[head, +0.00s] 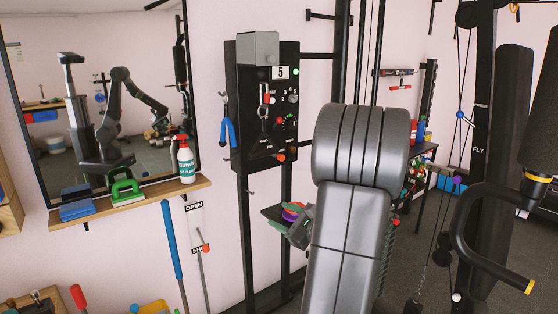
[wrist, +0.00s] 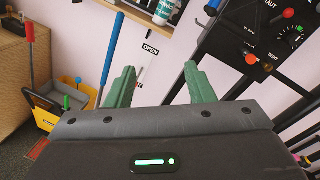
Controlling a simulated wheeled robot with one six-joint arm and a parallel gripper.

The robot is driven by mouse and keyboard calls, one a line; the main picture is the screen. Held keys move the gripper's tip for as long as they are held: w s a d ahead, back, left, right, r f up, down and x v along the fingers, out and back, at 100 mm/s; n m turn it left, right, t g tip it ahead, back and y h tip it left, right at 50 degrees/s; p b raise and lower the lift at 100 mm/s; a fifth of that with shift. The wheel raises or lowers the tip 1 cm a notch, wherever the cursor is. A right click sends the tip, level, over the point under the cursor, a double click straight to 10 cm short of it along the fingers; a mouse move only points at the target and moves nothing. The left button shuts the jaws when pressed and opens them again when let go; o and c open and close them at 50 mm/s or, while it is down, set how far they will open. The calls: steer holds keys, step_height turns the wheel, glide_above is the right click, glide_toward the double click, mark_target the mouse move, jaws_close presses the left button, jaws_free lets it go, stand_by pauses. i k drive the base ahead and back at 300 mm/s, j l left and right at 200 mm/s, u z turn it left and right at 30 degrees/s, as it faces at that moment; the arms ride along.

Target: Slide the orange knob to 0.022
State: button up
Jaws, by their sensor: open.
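An orange-red knob (head: 281,157) sits at the lower right of the black wall panel (head: 246,150), and the wrist view shows an orange-red knob (wrist: 251,59) near the lettering TIGHT. Another orange-red knob (head: 206,247) is on the white OPEN/SHUT strip (head: 196,222). I cannot tell which one the task means, and no 0.022 mark is readable. My gripper (wrist: 160,88) has its two green fingers spread with nothing held between them. The OPEN label shows between the fingers, and the panel knob lies to their right. In the head view my gripper is partly hidden behind my arm.
A wooden shelf (head: 140,203) holds a spray bottle (head: 185,160), a green-handled tool (head: 125,187) and a blue block (head: 77,211) below a mirror. A blue pole (head: 172,238) leans near the strip. Gym equipment (head: 497,130) stands right. A yellow bucket (wrist: 50,122) stands lower left.

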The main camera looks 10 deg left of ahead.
mark_target(280, 157)
steer(key=i+j+z, duration=0.1)
steer(key=i, duration=0.4)
steer(key=i+j+z, duration=0.15)
steer(key=i+j, duration=0.15)
steer(key=i, duration=0.2)
